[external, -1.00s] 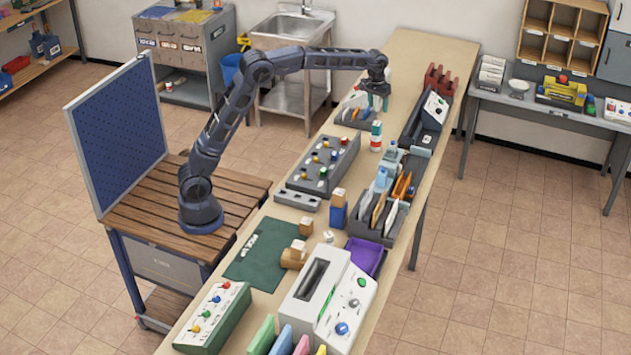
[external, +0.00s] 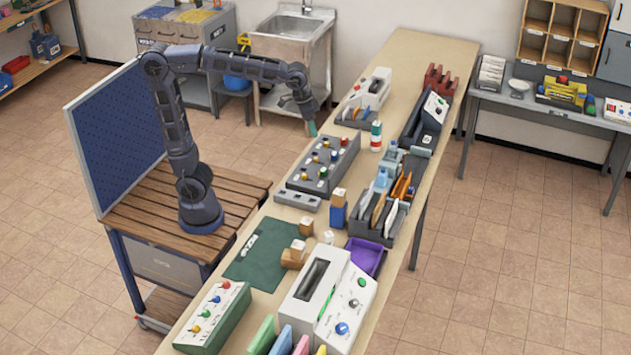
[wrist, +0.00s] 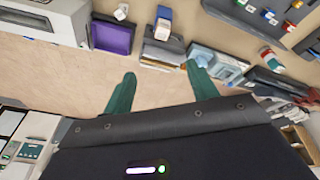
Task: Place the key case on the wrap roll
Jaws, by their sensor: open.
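I cannot tell for certain which object is the key case or which is the wrap roll. A banded red, white and green cylinder (external: 376,136) stands upright on the long table; it also shows in the wrist view (wrist: 271,58). My gripper (external: 310,130) is above the table's left edge, by the far end of a grey rack of coloured knobs (external: 318,168). In the wrist view its green fingers (wrist: 162,84) are apart, with nothing between them.
A purple tray (external: 366,257), an organiser of upright envelopes (external: 382,215) and a blue box with a tan top (external: 338,210) crowd the table's middle. A green mat (external: 262,255) lies nearer. The table's far end (external: 430,50) is clear.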

